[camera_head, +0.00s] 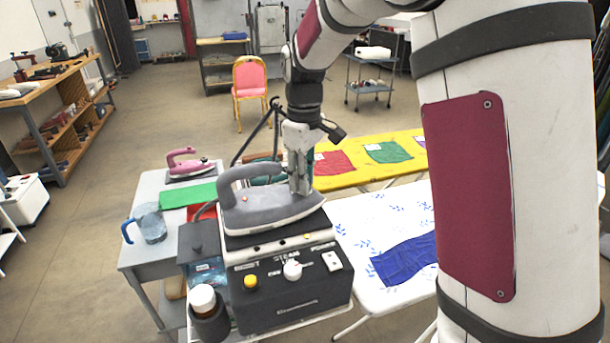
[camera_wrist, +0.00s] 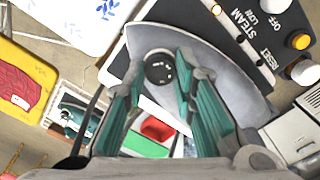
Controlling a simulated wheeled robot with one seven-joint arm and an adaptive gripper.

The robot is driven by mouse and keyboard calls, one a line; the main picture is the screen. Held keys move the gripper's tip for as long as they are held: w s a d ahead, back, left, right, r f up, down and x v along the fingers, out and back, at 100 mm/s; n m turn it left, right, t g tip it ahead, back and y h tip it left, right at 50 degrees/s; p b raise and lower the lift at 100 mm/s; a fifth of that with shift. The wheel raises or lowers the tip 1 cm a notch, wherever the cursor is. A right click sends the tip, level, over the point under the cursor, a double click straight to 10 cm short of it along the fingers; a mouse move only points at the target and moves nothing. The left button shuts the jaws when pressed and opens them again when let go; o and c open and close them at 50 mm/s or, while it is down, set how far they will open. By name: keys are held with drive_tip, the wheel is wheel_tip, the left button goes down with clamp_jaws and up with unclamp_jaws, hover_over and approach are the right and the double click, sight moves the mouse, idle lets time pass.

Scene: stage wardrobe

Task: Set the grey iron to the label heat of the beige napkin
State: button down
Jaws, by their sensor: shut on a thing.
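The grey iron (camera_head: 268,212) rests on top of a black steam station (camera_head: 300,290). My gripper (camera_head: 300,188) points down onto the iron's body, beside its handle. In the wrist view the iron's grey body (camera_wrist: 225,70) lies under the fingers, and its round black dial (camera_wrist: 159,68) sits between the fingertips. My gripper (camera_wrist: 160,75) is shut on the dial. The dial's markings are too small to read. I see no beige napkin or readable label in either view.
A pink iron (camera_head: 183,162), a water jug (camera_head: 150,225) and a green cloth (camera_head: 188,196) are on the grey table at left. A white board (camera_head: 385,215) carries a blue cloth (camera_head: 403,260). A yellow board (camera_head: 350,180) behind holds red and green cloths. A bottle (camera_head: 203,298) stands in front.

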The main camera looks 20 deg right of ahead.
drive_tip(key=m+p, duration=0.1)
drive_tip(key=m, duration=0.3)
drive_tip(key=shift+m, duration=0.3)
drive_tip(key=m, duration=0.3)
drive_tip(key=shift+m+p, duration=0.3)
drive_tip(key=shift+p, duration=0.1)
drive_tip(key=m+p, duration=0.1)
drive_tip(key=m, duration=0.3)
drive_tip(key=shift+m, duration=1.8)
drive_tip(key=c, duration=1.3)
unclamp_jaws()
